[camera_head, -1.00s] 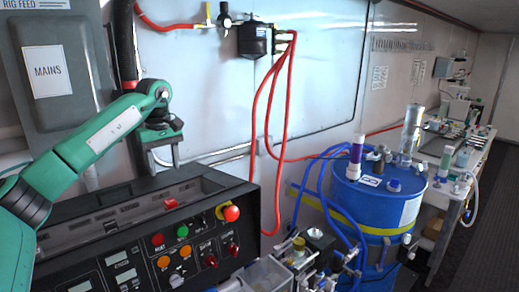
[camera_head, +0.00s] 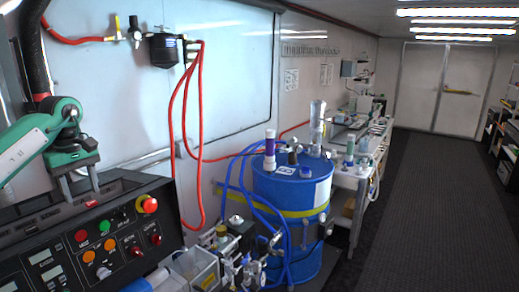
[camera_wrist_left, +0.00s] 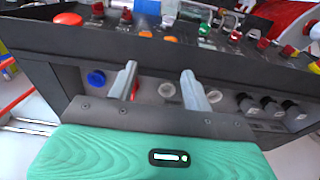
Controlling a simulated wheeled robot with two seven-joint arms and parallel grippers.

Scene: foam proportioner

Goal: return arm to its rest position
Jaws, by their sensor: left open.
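My left arm, teal with dark joints, comes in from the left in the head view. Its left gripper (camera_head: 78,184) points down just over the back of the black control panel (camera_head: 40,238). In the left wrist view the two grey fingers of the left gripper (camera_wrist_left: 160,88) stand apart with nothing between them. The panel (camera_wrist_left: 50,95) fills much of that view behind the fingers. Whether the fingertips touch the panel cannot be told. My right gripper is not seen.
The panel carries a red mushroom button (camera_head: 150,205) and coloured knobs. Red hoses (camera_head: 198,120) hang on the wall. The dark floor (camera_head: 430,190) at right is open.

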